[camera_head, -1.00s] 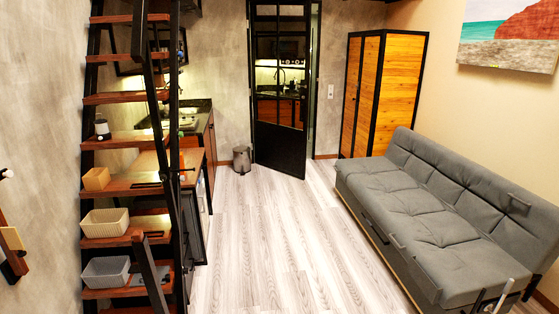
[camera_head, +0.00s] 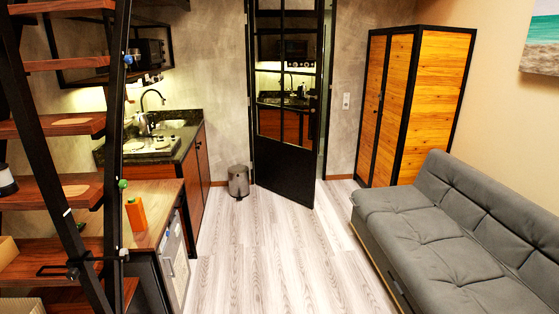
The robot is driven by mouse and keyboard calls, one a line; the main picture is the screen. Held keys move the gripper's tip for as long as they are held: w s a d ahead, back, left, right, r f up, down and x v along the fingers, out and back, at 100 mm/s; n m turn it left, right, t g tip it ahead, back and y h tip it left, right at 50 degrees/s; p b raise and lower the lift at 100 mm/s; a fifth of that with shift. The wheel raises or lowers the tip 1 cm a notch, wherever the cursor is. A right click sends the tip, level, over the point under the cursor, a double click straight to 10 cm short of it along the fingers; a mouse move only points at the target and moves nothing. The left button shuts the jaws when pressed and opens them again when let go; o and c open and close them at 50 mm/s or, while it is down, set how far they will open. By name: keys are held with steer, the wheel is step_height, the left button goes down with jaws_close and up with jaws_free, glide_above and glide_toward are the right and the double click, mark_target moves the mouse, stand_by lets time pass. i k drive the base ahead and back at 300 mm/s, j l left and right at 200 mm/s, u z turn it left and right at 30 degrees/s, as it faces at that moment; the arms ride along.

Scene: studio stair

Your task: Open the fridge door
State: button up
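A low appliance with a light grey front (camera_head: 178,262) stands under the wooden counter at the lower left, beside the stair. It looks like the fridge, but I cannot be sure. Its front is seen at a steep angle, faces right toward the open floor and looks shut. A thin dark handle shows near its left edge. The stair partly hides the area to its left, and its lower part is near the picture's bottom edge. My gripper is not in view.
The pale wood floor (camera_head: 265,250) is clear in the middle. The stair (camera_head: 65,190) bounds the left, the grey sofa (camera_head: 440,235) the right. A bin (camera_head: 238,181) stands by the dark glazed door (camera_head: 284,165).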

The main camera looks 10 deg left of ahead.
mark_target(174, 260)
steer(key=i+u, duration=0.1)
steer(key=i, duration=0.55)
steer(key=i+l+u, duration=0.15)
steer(key=i, duration=0.5)
steer(key=i+l+u, duration=0.1)
steer(key=i, duration=0.5)
steer(key=i+l+u, duration=0.15)
steer(key=i+u, duration=0.25)
steer(key=i+l+u, duration=0.2)
steer(key=u, duration=0.25)
steer(key=i+l+u, duration=0.25)
steer(key=u, duration=0.15)
steer(key=i+l+u, duration=0.15)
steer(key=l+u, duration=0.3)
steer(key=i+l+u, duration=0.1)
steer(key=l+u, duration=0.3)
steer(key=l, duration=0.15)
steer(key=i+l+u, duration=0.1)
steer(key=l+u, duration=0.15)
steer(key=l, duration=0.3)
steer(key=l+u, duration=0.25)
steer(key=l, duration=0.3)
